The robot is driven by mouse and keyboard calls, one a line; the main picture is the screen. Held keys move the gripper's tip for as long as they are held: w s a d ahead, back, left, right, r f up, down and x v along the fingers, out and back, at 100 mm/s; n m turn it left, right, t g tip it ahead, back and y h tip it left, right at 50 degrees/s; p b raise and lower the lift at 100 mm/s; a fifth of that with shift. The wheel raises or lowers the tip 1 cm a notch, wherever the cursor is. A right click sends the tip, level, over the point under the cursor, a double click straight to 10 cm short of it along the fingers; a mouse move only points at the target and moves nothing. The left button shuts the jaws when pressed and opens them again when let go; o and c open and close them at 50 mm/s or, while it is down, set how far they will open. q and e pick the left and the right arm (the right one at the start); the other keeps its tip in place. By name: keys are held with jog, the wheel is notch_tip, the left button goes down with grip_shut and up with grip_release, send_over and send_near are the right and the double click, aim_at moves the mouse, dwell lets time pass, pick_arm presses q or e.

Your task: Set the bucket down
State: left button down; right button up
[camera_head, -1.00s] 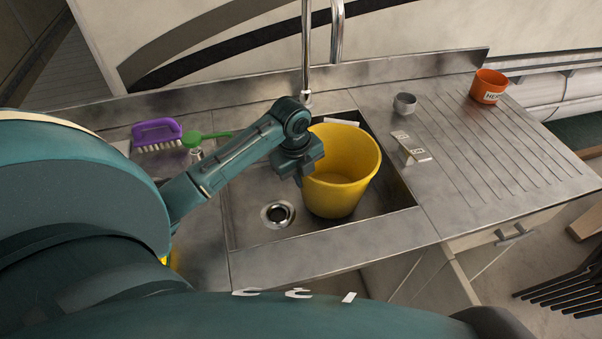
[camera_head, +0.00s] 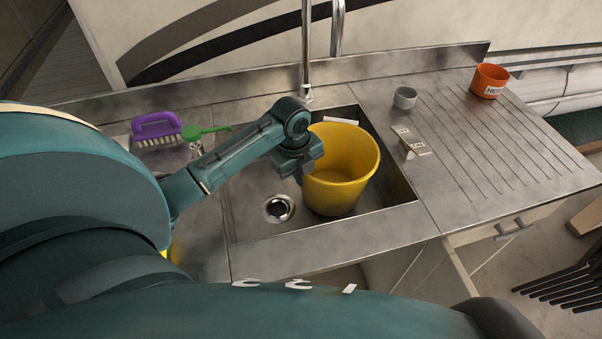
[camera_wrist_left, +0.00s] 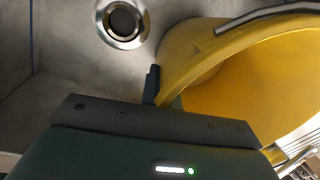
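The yellow bucket (camera_head: 340,190) is upright inside the sink basin (camera_head: 250,222), right of the drain (camera_head: 278,208). I cannot tell whether its base touches the sink floor. My left gripper (camera_head: 306,165) is at the bucket's left rim. In the left wrist view the left gripper (camera_wrist_left: 153,88) has a dark finger against the yellow wall of the bucket (camera_wrist_left: 190,50), and the rim runs in between the fingers. It looks shut on the rim; the other finger is hidden. The bucket's grey handle shows at the wrist view's upper right. My right gripper is not in view.
A tap (camera_head: 307,60) rises behind the basin. A purple brush (camera_head: 157,126) and a green tool (camera_head: 200,132) lie left of it. A small grey cup (camera_head: 405,97), a tagged bracket (camera_head: 411,145) and an orange pot (camera_head: 489,81) stand on the right drainboard, which is otherwise clear.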

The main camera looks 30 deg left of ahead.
pick_arm(q)
jog(key=shift+f, duration=0.15)
jog(key=c, duration=1.6)
grip_release()
jog(key=shift+f, duration=0.1)
jog(key=shift+c, duration=0.2)
jog(key=c, duration=0.3)
jog(key=shift+c, duration=0.2)
